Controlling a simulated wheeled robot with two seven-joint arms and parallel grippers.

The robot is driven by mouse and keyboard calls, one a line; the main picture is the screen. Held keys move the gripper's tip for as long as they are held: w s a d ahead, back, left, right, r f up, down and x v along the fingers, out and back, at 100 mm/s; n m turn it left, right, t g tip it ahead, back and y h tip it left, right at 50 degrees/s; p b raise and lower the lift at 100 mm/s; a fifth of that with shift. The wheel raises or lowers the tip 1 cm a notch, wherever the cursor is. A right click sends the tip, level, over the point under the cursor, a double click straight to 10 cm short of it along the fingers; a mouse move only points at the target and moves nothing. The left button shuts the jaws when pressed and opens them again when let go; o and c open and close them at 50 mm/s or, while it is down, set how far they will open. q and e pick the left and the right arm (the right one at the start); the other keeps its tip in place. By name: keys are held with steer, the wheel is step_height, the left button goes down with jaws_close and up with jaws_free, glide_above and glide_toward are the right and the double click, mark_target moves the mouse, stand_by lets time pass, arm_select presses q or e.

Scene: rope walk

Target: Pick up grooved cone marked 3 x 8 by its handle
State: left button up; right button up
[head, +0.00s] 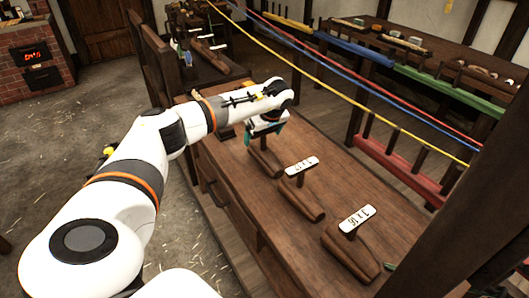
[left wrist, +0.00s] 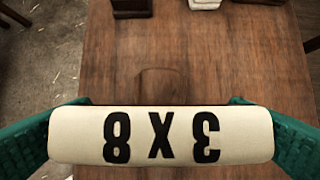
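The grooved cone marked 3 x 8 (head: 265,160) lies on the wooden bench, at the far end of a row of three cones. In the left wrist view its white label bar (left wrist: 160,136) fills the lower middle, its text upside down. My left gripper (head: 265,133) is right over this cone in the head view. In the wrist view its teal fingers stand wide apart, one at each end of the bar, which covers part of them. I see wood between the fingertips, so the gripper looks open around the handle. The stem is hidden. My right gripper is out of view.
Yellow, blue and red ropes (head: 375,88) run along the right side, above a red pegged rail (head: 400,170).

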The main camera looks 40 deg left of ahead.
arm_select(q)
steer(key=c, duration=1.2)
steer(key=shift+o, duration=0.2)
steer(key=shift+r, duration=0.15)
